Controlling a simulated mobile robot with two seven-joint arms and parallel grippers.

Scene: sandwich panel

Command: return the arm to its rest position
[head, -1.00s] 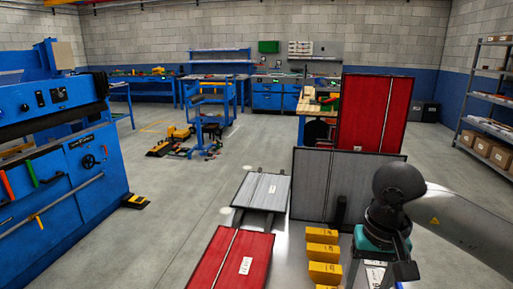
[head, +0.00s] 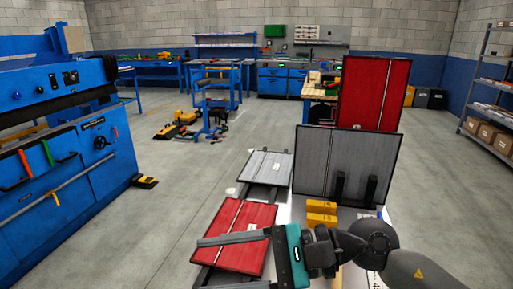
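My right gripper (head: 197,264) reaches in from the lower right, with a teal body and two long dark fingers pointing left. The fingers are wide apart with nothing gripped, so it is open. It shows in front of the lower part of a red panel (head: 232,224) lying at the lower middle; whether it touches the panel I cannot tell. My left gripper is out of view.
A grey panel (head: 266,166) lies behind the red one. A larger grey panel (head: 312,160) and a red panel (head: 372,92) stand upright. Yellow blocks (head: 321,206) sit near my arm.

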